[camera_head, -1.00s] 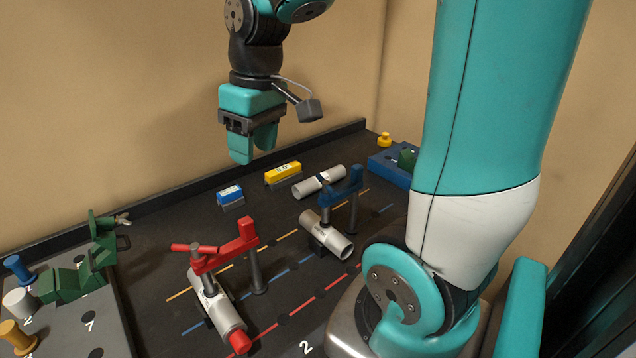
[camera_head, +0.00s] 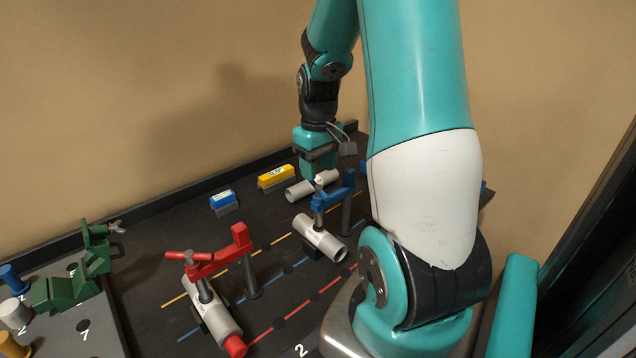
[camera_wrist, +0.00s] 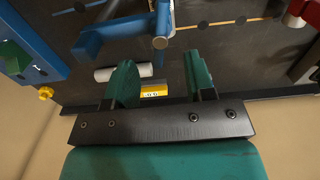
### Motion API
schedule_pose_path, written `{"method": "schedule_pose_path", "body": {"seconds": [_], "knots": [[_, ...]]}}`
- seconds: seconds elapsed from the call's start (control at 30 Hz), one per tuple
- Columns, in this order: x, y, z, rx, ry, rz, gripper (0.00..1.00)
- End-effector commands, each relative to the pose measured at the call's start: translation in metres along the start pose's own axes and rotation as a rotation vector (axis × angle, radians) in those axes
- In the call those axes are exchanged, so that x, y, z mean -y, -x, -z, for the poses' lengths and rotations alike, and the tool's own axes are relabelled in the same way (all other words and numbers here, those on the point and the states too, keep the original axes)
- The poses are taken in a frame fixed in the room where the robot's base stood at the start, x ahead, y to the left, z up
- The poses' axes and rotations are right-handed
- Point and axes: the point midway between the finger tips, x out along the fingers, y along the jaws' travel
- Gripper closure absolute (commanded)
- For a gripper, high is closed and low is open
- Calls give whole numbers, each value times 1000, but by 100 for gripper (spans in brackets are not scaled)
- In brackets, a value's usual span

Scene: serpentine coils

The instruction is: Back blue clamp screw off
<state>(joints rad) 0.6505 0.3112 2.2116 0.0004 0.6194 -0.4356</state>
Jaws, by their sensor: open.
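The blue clamp (camera_head: 334,196) stands over a grey pipe (camera_head: 318,236) in the middle of the dark board. Its blue screw handle lies at the left end of its arm, above that pipe. In the wrist view, blue parts of the clamp (camera_wrist: 112,29) show at the top, beyond my fingertips. My gripper (camera_head: 316,172) points down, just behind and above the clamp in the head view. In the wrist view, its two green fingers (camera_wrist: 160,75) are apart with nothing held between them. I cannot tell whether a finger touches the clamp.
A red clamp (camera_head: 222,255) holds another pipe at front left. A loose pale pipe (camera_head: 300,191), a yellow block (camera_head: 275,178) and a blue block (camera_head: 222,199) lie behind. A green fixture (camera_head: 75,285) stands at left. The wrist view shows a yellow knob (camera_wrist: 46,93).

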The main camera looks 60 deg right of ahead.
Motion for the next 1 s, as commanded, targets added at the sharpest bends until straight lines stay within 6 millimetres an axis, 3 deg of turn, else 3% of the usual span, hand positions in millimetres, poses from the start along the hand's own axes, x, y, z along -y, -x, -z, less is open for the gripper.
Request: {"method": "schedule_pose_path", "body": {"seconds": [0.1, 0.3, 0.67, 0.9, 1.0], "knots": [[0, -23, -1, 5, 0, 3, 51], [0, -47, 0, 2, 0, 1, 51], [0, -52, 0, -1, 0, 0, 51], [0, -52, 0, -1, 0, 0, 100], [0, -52, 0, -1, 0, 0, 100]]}}
